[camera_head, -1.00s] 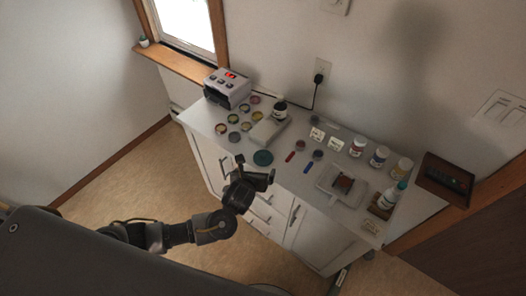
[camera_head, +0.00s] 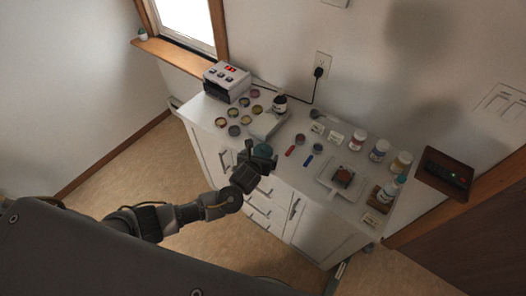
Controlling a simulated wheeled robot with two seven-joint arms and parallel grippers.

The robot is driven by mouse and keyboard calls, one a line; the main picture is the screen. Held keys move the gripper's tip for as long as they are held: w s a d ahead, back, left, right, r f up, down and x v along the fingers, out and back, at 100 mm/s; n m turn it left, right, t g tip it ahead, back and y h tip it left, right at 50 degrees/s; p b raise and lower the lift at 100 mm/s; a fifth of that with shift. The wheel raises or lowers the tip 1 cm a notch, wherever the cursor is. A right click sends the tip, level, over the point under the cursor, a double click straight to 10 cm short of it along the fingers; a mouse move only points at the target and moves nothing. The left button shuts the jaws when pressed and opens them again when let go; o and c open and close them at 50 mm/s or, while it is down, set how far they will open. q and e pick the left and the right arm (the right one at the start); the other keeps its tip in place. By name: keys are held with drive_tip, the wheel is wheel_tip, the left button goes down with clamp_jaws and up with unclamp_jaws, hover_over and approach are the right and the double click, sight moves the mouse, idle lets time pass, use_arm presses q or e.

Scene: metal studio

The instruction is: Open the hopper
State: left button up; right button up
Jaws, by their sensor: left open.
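No part in view is clearly marked as the hopper, so I cannot tell which thing it is. A grey box-shaped device (camera_head: 227,76) with a red display and a dark front opening stands at the left end of the white cabinet top. A dark green round lid or dish (camera_head: 262,150) lies near the cabinet's front edge, partly hidden by my left gripper. My left gripper (camera_head: 260,160) is open and empty at the front edge, right by the green piece; whether they touch cannot be told. My right gripper is not in view.
The white cabinet (camera_head: 318,232) has handled doors and drawers. On top are several small round tins (camera_head: 233,112), a flat pale slab (camera_head: 268,122), a white tray (camera_head: 326,179), several jars (camera_head: 379,150) and a white bottle (camera_head: 388,190). A cord runs to the wall outlet.

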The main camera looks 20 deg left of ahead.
sight(263, 151)
use_arm(q)
drive_tip(key=shift+p+x, duration=0.3)
drive_tip(key=shift+x, duration=2)
drive_tip(key=shift+s+f, duration=0.1)
drive_tip(key=shift+c, duration=0.4)
drive_tip(key=c, duration=1.1)
drive_tip(key=shift+o, duration=0.2)
